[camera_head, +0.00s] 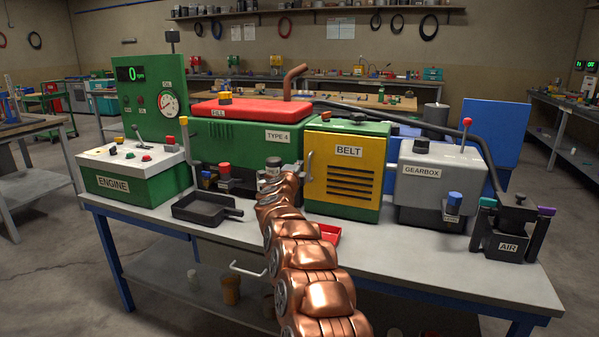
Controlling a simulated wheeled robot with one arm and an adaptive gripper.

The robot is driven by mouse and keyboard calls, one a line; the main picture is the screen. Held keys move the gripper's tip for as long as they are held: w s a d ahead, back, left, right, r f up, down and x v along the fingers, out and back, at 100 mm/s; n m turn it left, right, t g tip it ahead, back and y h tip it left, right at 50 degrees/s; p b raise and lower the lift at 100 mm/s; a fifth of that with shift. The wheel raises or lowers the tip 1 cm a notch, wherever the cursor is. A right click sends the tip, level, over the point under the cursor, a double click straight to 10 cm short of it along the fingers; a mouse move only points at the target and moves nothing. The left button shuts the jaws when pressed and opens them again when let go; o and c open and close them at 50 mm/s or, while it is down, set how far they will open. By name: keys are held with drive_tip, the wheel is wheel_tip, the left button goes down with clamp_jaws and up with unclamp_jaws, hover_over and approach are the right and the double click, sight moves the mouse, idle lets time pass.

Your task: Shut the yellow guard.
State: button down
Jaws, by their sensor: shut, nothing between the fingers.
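The yellow guard (355,172) is a slatted panel marked BELT on the front of a green housing (355,127), at the middle of the bench. The panel looks flush or nearly flush with the housing; I cannot tell if a small gap is left. My copper arm reaches up from the bottom of the view. My gripper (273,164) is at its far end, left of the guard and in front of the green TYPE 4 engine. It is shut and holds nothing; its fingertips are mostly hidden by the arm.
The bench (420,262) also bears the ENGINE control box (130,175), a black drain pan (203,208), a red tray (330,233) partly behind my arm, the grey GEARBOX (432,185) and the AIR unit (511,230). The bench front right of my arm is clear.

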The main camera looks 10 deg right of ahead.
drive_tip(key=s+a+r+n+y+b, duration=0.2)
drive_tip(key=s+a+n+y, duration=0.8)
drive_tip(key=s+a, duration=0.65)
drive_tip(key=s+a+f+n+g+y, duration=0.2)
drive_tip(key=s+n+g, duration=0.15)
drive_tip(key=s, duration=0.25)
drive_tip(key=s+a+f+n+g+y, duration=0.1)
drive_tip(key=s+f+n+g, duration=0.1)
drive_tip(key=s+n, duration=0.3)
drive_tip(key=s+d+f+n+g+h, duration=0.2)
drive_tip(key=s+d+f+g, duration=0.3)
drive_tip(key=s, duration=1)
drive_tip(key=s+d+f+n+g+h, duration=0.1)
drive_tip(key=s+d+f+g, duration=0.55)
drive_tip(key=s, duration=0.95)
drive_tip(key=s+d+f+n+g+h, duration=0.25)
drive_tip(key=s+d, duration=0.55)
drive_tip(key=s, duration=0.7)
wheel_tip(320, 180, up, 22)
drive_tip(key=s+t+p, duration=0.1)
drive_tip(key=s+p, duration=0.1)
drive_tip(key=p, duration=1.9)
drive_tip(key=shift+s+m, duration=0.15)
drive_tip(key=shift+m, duration=0.25)
